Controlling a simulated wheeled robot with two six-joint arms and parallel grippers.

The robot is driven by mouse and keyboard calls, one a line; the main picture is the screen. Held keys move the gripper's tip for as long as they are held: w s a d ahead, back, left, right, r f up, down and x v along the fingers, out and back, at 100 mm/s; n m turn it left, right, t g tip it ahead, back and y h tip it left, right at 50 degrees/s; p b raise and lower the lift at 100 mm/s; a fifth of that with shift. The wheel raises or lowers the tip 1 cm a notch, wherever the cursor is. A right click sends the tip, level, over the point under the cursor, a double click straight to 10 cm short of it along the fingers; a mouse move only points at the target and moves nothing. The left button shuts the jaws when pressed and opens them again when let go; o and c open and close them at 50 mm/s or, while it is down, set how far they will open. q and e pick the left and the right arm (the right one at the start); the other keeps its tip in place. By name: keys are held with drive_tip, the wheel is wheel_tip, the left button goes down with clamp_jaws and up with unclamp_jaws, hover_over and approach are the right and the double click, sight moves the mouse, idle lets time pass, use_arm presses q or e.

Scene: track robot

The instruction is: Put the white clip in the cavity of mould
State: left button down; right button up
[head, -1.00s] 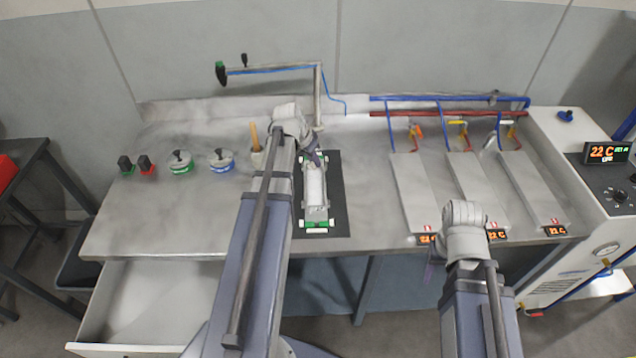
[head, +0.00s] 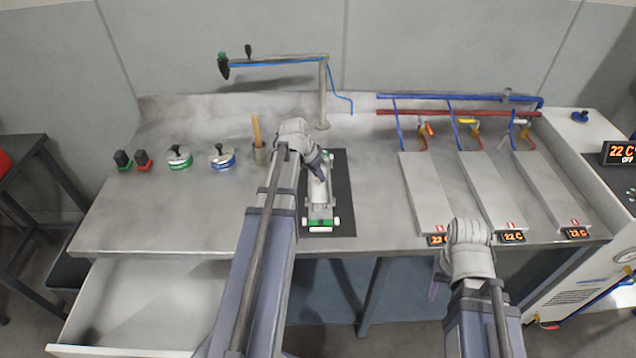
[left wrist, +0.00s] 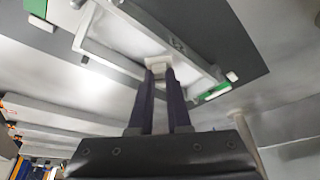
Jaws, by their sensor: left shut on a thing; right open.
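The mould (head: 320,212) is a long grey frame with green ends, lying on a black mat. In the left wrist view its grey rail (left wrist: 182,45) crosses behind my fingertips. My left gripper (head: 319,172) is over the far half of the mould. In the left wrist view its two purple fingers (left wrist: 158,72) are shut on a small white clip (left wrist: 157,62). The clip is at the mould's rail; I cannot tell whether it touches. My right gripper (head: 433,290) is open in front of the table edge, mostly hidden by its own wrist.
The black mat (head: 341,215) surrounds the mould. Several lidded and capped items, such as a blue-rimmed pot (head: 221,157), stand left. Grey plates (head: 425,190) lie right. An open drawer (head: 145,300) juts out front left.

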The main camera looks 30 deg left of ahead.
use_arm(q)
drive_tip(key=shift+f+b, duration=0.4)
drive_tip(key=shift+f, duration=0.45)
use_arm(e)
drive_tip(key=shift+f, duration=0.9)
use_arm(q)
drive_tip(key=shift+f, duration=0.2)
drive_tip(key=c, duration=1.2)
unclamp_jaws()
use_arm(e)
drive_tip(key=shift+f, duration=0.15)
use_arm(q)
drive_tip(key=shift+o, duration=0.2)
drive_tip(key=shift+r, duration=0.15)
drive_tip(key=shift+s+r+p, duration=0.1)
drive_tip(key=shift+r+p, duration=0.3)
drive_tip(key=p+v, duration=1)
drive_tip(key=v, duration=0.1)
drive_tip(key=shift+s, duration=0.2)
use_arm(e)
wheel_tip(320, 180, up, 12)
drive_tip(key=shift+f, duration=0.25)
use_arm(q)
drive_tip(key=shift+a+r, duration=0.1)
